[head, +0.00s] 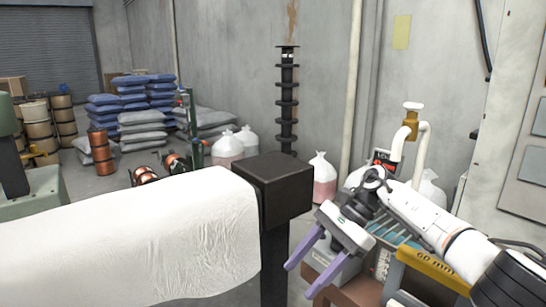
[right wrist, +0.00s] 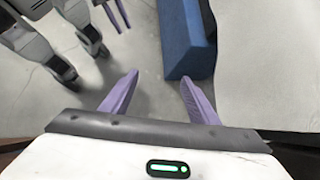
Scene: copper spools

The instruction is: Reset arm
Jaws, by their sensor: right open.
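My right gripper (head: 299,282) reaches in from the right in the head view, its two purple fingers apart and pointing down to the left. In the right wrist view, the same gripper (right wrist: 160,76) shows its fingers spread with nothing between them. It hangs to the right of the dark square-topped post (head: 287,185), clear of it. My left gripper is not in the head view. Purple finger-like parts at the top left of the right wrist view may be its fingers, but their opening is unclear.
A white covered surface (head: 150,240) lies left of the post. A yellow-edged cart (head: 428,268) with items sits under my right arm. A blue block (right wrist: 187,40) stands just beyond the right finger in the wrist view. Copper spools (head: 101,150) and stacked sacks (head: 142,118) stand farther back.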

